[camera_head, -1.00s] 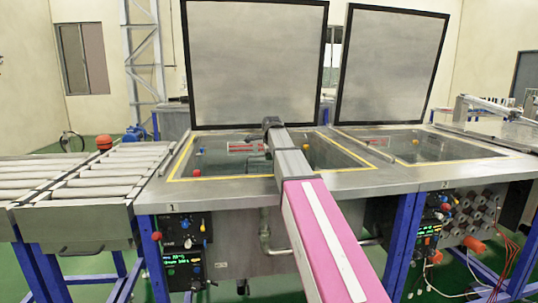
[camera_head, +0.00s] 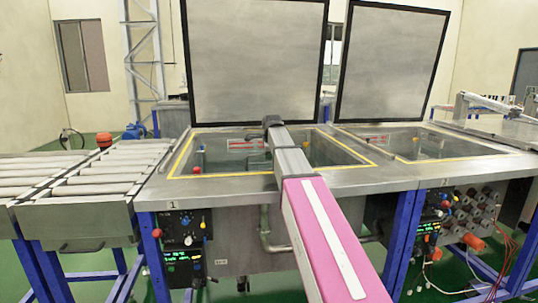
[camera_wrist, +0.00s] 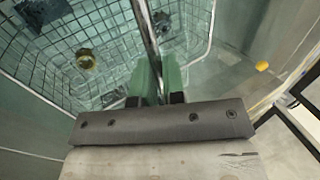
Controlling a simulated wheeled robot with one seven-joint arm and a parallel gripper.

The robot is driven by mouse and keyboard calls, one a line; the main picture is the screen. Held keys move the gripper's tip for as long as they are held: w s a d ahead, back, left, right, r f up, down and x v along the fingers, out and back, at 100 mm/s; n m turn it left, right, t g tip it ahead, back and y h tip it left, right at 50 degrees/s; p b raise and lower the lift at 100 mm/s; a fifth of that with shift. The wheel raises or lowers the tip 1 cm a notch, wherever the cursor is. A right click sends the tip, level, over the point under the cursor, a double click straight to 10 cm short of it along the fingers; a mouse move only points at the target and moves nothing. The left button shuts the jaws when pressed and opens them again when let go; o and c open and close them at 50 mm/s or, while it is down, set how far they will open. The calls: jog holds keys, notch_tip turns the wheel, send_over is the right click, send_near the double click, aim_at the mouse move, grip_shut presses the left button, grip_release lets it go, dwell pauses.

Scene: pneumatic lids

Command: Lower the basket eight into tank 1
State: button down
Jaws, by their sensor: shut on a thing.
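Tank 1 (camera_head: 222,185) is the left tank, with a yellow line round its opening and its lid (camera_head: 257,60) standing open behind it. My gripper (camera_wrist: 158,82) has green fingers shut on the upright bar of a wire-mesh basket (camera_wrist: 45,72). In the wrist view the basket lies below and ahead of the fingers, with a brass ring (camera_wrist: 86,59) and dark parts in it. Greenish tank walls show around the basket. I cannot tell whether it touches the tank floor. In the head view my arm reaches over tank 1; the fingers and basket are not distinct there.
A second tank (camera_head: 450,170) with an open lid (camera_head: 388,65) adjoins on the right. A roller conveyor (camera_head: 85,180) stands on the left. Control boxes (camera_head: 183,230) hang at the front. A yellow knob (camera_wrist: 262,66) shows right of the basket in the wrist view.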

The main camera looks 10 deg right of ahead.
jog(key=shift+f, duration=0.3)
dwell(0.4)
jog(key=c, duration=1.1)
grip_release()
jog(key=shift+f, duration=0.1)
jog(key=shift+w+r+v, duration=0.4)
jog(key=shift+w+v, duration=0.4)
jog(key=shift+v, duration=2.8)
jog(key=shift+w+r+v, duration=0.4)
jog(key=shift+w+v, duration=0.4)
jog(key=shift+v, duration=2.8)
jog(key=shift+w+r+v, duration=0.4)
jog(key=shift+w+v, duration=0.4)
jog(key=shift+v, duration=2.8)
